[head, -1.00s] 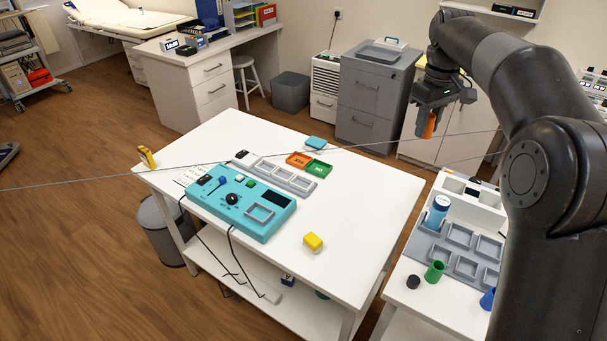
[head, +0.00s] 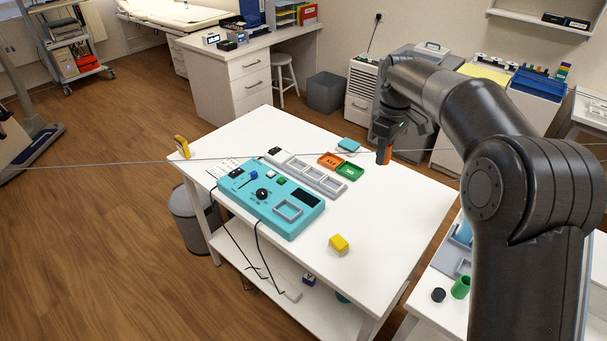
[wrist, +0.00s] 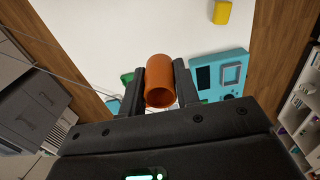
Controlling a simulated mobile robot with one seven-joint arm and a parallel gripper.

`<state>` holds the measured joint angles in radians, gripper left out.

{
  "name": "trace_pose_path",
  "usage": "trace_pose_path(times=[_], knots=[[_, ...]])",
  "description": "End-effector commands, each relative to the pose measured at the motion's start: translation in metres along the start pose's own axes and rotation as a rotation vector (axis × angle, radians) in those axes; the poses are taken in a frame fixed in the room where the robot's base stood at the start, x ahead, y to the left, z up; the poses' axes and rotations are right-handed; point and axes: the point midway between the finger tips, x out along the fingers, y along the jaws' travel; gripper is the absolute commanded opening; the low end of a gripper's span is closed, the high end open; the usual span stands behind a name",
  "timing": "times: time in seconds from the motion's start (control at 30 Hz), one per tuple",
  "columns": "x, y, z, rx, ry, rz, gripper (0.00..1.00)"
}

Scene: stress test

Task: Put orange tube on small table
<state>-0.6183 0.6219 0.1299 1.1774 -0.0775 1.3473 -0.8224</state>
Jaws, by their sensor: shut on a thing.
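The orange tube (wrist: 160,80) is held between the two fingers of my gripper (wrist: 158,92) in the wrist view, with its open end facing the camera. In the head view the tube (head: 383,155) hangs below my gripper (head: 384,140), over the far right part of a white table (head: 395,215). The gap between the tube's lower end and the tabletop is hard to judge. Which table the task calls small cannot be told for sure; a second white table (head: 425,312) stands at the lower right, partly hidden by my arm.
The white table bears a teal control box (head: 268,212), a grey tray strip (head: 305,172), orange (head: 330,160) and green (head: 350,171) trays, a teal block (head: 348,145) and a yellow block (head: 339,244). A green cup (head: 460,288) stands on the second table. The first table's right side is clear.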

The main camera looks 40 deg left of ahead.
Motion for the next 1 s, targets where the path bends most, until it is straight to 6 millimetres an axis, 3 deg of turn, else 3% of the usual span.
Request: trace_pose_path(times=[0.1,0.3,0.47,0.8,1.0], knots=[[0.047,-0.001,0.001,-0.001,-0.005,-0.005,0.08],[0.102,-0.001,0.000,-0.001,-0.002,-0.002,0.08],[0.121,-0.002,-0.008,-0.001,0.000,0.000,0.08],[0.165,-0.021,-0.078,-0.003,-0.001,0.001,0.08],[0.183,-0.028,-0.107,0.000,0.000,0.000,0.08]])
